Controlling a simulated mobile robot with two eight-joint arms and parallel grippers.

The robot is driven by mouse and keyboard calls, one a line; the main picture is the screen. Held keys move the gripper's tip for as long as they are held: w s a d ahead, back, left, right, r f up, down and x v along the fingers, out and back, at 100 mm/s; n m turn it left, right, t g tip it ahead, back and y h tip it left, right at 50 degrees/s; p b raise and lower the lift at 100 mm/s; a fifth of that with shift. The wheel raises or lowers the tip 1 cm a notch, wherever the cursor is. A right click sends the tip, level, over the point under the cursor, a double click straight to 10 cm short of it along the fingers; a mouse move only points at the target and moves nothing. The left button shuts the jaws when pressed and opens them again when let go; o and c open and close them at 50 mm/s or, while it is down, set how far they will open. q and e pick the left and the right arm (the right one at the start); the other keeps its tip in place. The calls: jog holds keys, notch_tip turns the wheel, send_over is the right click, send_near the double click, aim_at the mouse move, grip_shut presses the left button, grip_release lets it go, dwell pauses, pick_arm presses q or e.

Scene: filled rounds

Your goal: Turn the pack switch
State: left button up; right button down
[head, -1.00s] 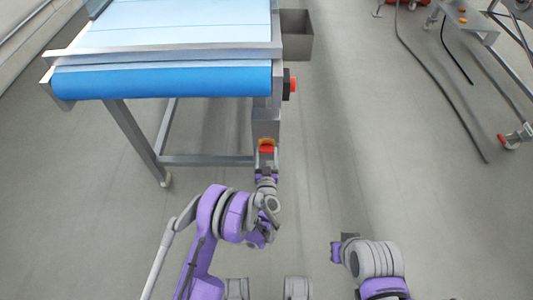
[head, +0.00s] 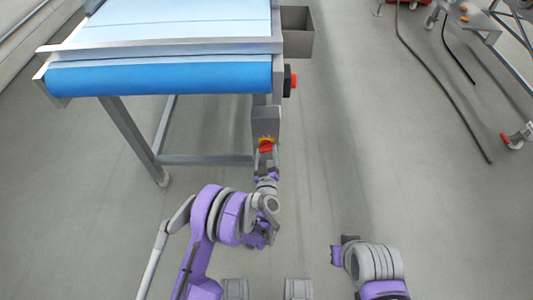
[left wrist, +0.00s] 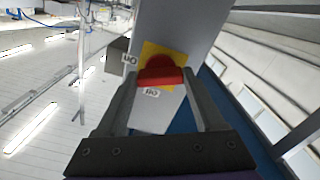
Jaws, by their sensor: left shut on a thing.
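The pack switch is a red handle (head: 266,147) on a yellow plate (head: 266,139), set on a grey box (head: 265,118) below the conveyor's near right corner. The handle (left wrist: 161,77) and the tilted yellow plate (left wrist: 150,52) also show in the left wrist view. My left gripper (head: 266,154) is shut on the red handle, with one finger at each end of it. In the left wrist view the handle lies at an angle to the plate's edges. My right gripper (head: 341,250) is low right of centre, away from the switch; its fingers are unclear.
The blue conveyor (head: 160,80) stands at the upper left on metal legs. A red button (head: 294,81) and a grey bin (head: 297,33) are on its right side. A dark cable (head: 440,90) lies on the floor at right. The middle floor is clear.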

pick_arm(q)
jog(key=shift+n, duration=0.6)
pick_arm(e)
jog(key=shift+f, duration=0.25)
pick_arm(q)
jog(key=o, duration=1.4)
pick_arm(e)
jog(key=shift+w, duration=0.1)
